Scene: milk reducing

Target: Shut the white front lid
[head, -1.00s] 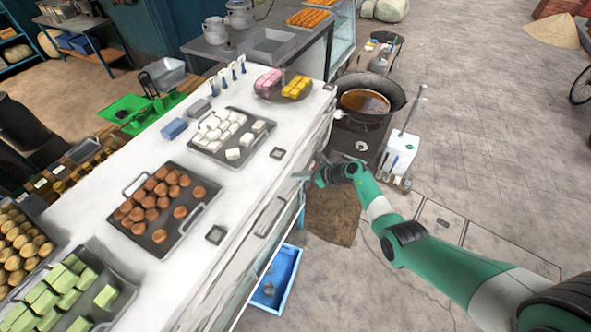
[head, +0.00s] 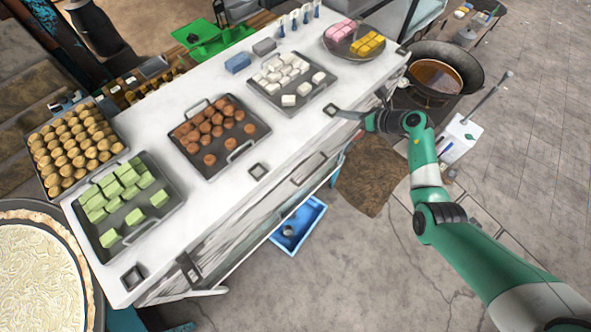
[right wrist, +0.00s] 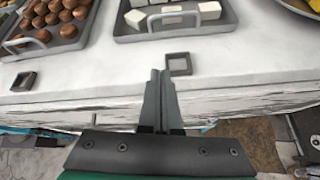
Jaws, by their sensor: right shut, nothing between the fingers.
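The white counter (head: 222,195) runs diagonally across the head view. Its white front (head: 290,190) has long panels with dark slots; I cannot tell which panel is the lid or whether it is open. My right gripper (head: 345,114) is shut and empty at the counter's front edge, close to a small square frame (head: 330,110). In the right wrist view the shut fingers (right wrist: 160,85) reach over the front edge of the counter top (right wrist: 90,88), just left of a square frame (right wrist: 179,64). I cannot tell whether they touch. My left gripper is not in view.
Trays of white blocks (head: 263,95), brown balls (head: 247,153) and green blocks (head: 178,208) stand on the counter. A wok (head: 462,66) is beyond its right end. A blue bin (head: 310,213) is on the floor below.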

